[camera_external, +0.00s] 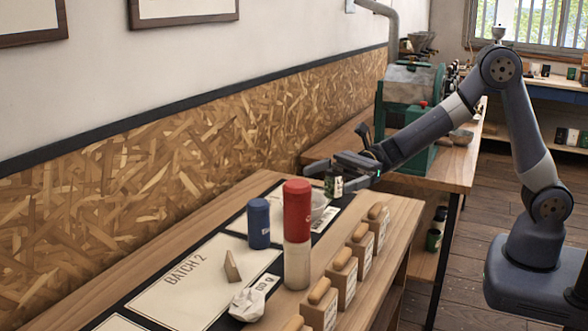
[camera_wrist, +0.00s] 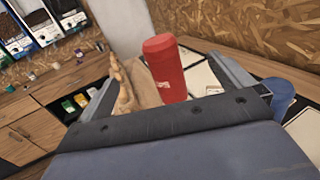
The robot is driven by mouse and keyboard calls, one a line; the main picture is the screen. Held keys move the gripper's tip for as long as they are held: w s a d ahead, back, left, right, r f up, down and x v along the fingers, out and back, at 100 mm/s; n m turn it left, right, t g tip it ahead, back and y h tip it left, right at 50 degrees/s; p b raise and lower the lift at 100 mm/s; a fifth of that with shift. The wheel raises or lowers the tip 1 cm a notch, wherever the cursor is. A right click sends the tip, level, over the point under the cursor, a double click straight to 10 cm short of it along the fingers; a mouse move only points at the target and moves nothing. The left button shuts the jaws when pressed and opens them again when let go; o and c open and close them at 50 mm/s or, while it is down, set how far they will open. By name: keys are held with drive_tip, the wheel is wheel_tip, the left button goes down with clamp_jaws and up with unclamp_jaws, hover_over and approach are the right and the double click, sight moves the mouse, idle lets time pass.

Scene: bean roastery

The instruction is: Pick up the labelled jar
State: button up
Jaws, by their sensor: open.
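A small dark jar with a pale label (camera_external: 335,184) shows just below my gripper (camera_external: 318,168) in the external view. I cannot tell whether it stands between the fingers or behind them, and I cannot make it out in the wrist view. My gripper is open, reaching left over the far part of the table. In the wrist view its two fingers (camera_wrist: 165,82) are spread apart, with a red-topped cylinder (camera_wrist: 166,68) showing beyond the gap. That cylinder (camera_external: 297,222) stands upright nearer the external camera, apart from my gripper.
A blue canister (camera_external: 258,223) stands left of the red-topped cylinder. Several wooden-topped containers (camera_external: 342,276) line the right table edge. Crumpled paper (camera_external: 247,304) lies in front. A green machine (camera_external: 412,95) stands behind.

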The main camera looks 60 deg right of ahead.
drive_tip(key=c, duration=0.6)
wheel_tip(320, 180, up, 6)
drive_tip(key=f, duration=0.1)
drive_tip(key=n+t+h+p, duration=0.35)
drive_tip(key=n+h, duration=0.75)
drive_tip(key=h, duration=0.7)
approach(331, 169)
wheel_tip(331, 169, up, 5)
drive_tip(key=s+a, duration=0.2)
drive_tip(key=d+r+n+t+y+p, duration=0.2)
drive_tip(key=d+r+n+t, duration=0.15)
drive_tip(key=r+n, duration=0.65)
wheel_tip(331, 169, down, 19)
drive_tip(key=n, duration=0.2)
drive_tip(key=p+x, duration=0.1)
drive_tip(key=x, duration=0.5)
drive_tip(key=shift+f, duration=0.1)
drive_tip(key=shift+w+p, duration=0.45)
drive_tip(key=shift+w, duration=0.1)
drive_tip(key=w+p, duration=0.1)
drive_tip(key=w, duration=0.2)
drive_tip(key=shift+w+f+p, duration=0.15)
drive_tip(key=shift+p, duration=0.2)
drive_tip(key=shift+w+f, duration=0.35)
drive_tip(key=shift+w, duration=0.2)
